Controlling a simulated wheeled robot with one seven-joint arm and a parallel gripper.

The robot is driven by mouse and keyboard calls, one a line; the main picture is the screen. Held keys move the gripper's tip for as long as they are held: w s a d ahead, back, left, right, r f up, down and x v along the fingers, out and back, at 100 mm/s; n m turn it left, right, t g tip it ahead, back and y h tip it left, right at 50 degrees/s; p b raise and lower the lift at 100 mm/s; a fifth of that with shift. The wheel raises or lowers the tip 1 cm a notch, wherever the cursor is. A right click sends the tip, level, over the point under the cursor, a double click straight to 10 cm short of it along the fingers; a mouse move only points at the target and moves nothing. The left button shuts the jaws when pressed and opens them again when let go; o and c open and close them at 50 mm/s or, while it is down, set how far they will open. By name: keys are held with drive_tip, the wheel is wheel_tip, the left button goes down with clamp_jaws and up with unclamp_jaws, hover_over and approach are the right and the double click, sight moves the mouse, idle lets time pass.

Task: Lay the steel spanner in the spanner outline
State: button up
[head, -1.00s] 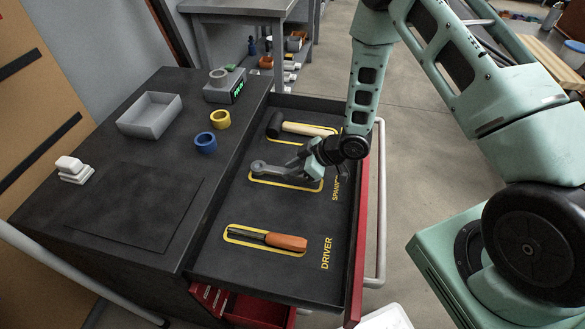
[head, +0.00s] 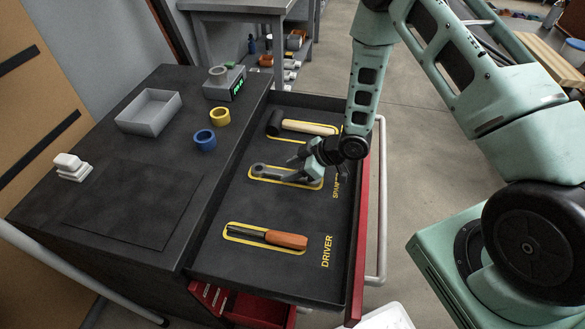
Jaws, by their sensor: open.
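The grey steel spanner (head: 272,171) lies in the open drawer, within the yellow spanner outline (head: 286,183). Its left end shows clearly; its right part is partly hidden by my gripper (head: 297,161). My gripper is open, with its fingers at and just above the spanner's right half. I cannot tell whether the fingers touch it. The lettering beside the outline is partly covered by my arm.
In the same drawer (head: 270,213), a mallet (head: 308,128) lies in the outline behind and an orange-handled driver (head: 286,240) in the front one. On the worktop stand a grey tray (head: 180,113), a blue ring (head: 205,140), a yellow ring (head: 220,116) and a scale (head: 226,86).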

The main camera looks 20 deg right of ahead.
drive_tip(key=a+r+p+v, duration=0.1)
drive_tip(key=v, duration=1.2)
drive_tip(key=w+a+r+h, duration=0.2)
drive_tip(key=a+r+h, duration=0.15)
drive_tip(key=r, duration=0.25)
drive_tip(key=s+a+r+m+g+h, duration=0.1)
drive_tip(key=s+a+r, duration=0.2)
drive_tip(key=s, duration=0.5)
drive_tip(key=s+a+r+m+g+h, duration=0.1)
drive_tip(key=s+a+r+g, duration=0.1)
drive_tip(key=s+r, duration=0.4)
drive_tip(key=s+a+r+m+g+h, duration=0.1)
drive_tip(key=s+a+r, duration=0.3)
drive_tip(key=s, duration=0.6)
drive_tip(key=shift+s+a+r+m+g+h, duration=0.3)
drive_tip(key=shift+s+a+r+g+h, duration=0.1)
drive_tip(key=shift+r+g, duration=0.25)
